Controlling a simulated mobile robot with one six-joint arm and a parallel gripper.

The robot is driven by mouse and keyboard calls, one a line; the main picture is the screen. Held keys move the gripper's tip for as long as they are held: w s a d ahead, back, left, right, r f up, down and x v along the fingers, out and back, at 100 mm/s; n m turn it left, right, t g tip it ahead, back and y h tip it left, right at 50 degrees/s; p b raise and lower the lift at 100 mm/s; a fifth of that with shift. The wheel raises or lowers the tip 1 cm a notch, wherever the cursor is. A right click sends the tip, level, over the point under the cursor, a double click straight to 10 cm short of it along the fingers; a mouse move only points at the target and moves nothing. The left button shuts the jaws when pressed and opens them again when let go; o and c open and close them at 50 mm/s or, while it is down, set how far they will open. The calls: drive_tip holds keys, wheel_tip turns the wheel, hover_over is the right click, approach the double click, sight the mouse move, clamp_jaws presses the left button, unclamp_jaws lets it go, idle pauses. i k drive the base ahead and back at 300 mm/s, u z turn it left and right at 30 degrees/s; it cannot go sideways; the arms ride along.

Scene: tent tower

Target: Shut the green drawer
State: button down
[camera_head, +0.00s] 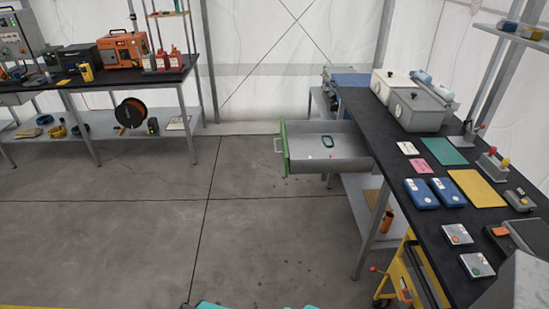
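The green drawer (285,150) is pulled far out from under the right workbench, toward the left. Its front panel is green with a pale handle (278,145) on the left side. The grey tray behind the panel is open at the top and holds a small dark green ring-shaped item (328,142). I cannot make out my gripper in this view. Only cut-off teal slivers show at the bottom edge, and I cannot tell what they are.
The right workbench (385,120) carries grey boxes, blue cases, coloured sheets and small devices. A yellow cart (420,285) stands below its near end. Another bench (95,82) is at the back left. The grey floor (130,235) left of the drawer is clear.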

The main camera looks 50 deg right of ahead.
sight(300, 140)
drive_tip(key=z, duration=0.05)
drive_tip(key=i, duration=1)
drive_tip(key=u, duration=0.05)
